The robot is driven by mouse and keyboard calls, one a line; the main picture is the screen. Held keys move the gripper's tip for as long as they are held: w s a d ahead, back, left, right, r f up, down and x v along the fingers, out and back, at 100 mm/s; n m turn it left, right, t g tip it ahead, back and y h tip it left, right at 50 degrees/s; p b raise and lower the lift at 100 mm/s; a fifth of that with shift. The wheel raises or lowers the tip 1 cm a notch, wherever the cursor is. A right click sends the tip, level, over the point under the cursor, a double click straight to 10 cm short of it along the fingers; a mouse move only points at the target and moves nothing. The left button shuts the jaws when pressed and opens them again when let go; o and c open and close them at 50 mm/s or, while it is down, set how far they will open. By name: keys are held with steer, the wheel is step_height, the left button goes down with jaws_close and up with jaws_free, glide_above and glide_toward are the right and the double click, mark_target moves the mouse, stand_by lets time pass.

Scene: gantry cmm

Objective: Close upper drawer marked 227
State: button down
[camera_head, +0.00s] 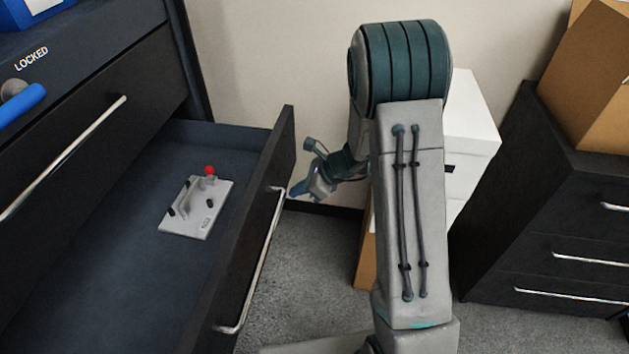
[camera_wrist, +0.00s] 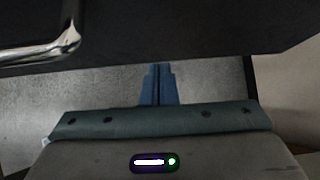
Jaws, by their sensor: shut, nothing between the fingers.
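An open drawer (camera_head: 262,185) sticks out of the dark cabinet at left, pulled well out. Its front carries a long metal handle (camera_head: 262,255), which also shows at the upper left of the wrist view (camera_wrist: 40,52). I cannot read a number 227 on it. My gripper (camera_head: 290,193) is shut and empty, beside the outer face of the drawer front near the handle's far end. In the wrist view its blue fingers (camera_wrist: 158,68) point toward the dark drawer front (camera_wrist: 170,28). I cannot tell whether they touch it.
A grey fixture plate (camera_head: 197,205) with a red knob lies inside the drawer. Above is a shut drawer with a handle (camera_head: 65,155) and a "LOCKED" label (camera_head: 31,59). A white box (camera_head: 470,135) and another dark drawer cabinet (camera_head: 550,215) stand at right. Carpet lies between.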

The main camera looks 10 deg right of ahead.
steer(key=shift+w+a+r, duration=0.1)
steer(key=shift+w+a, duration=0.2)
steer(key=shift+a, duration=0.5)
steer(key=shift+w+a+r, duration=0.1)
steer(key=shift+w+a, duration=0.15)
steer(key=shift+a, duration=0.5)
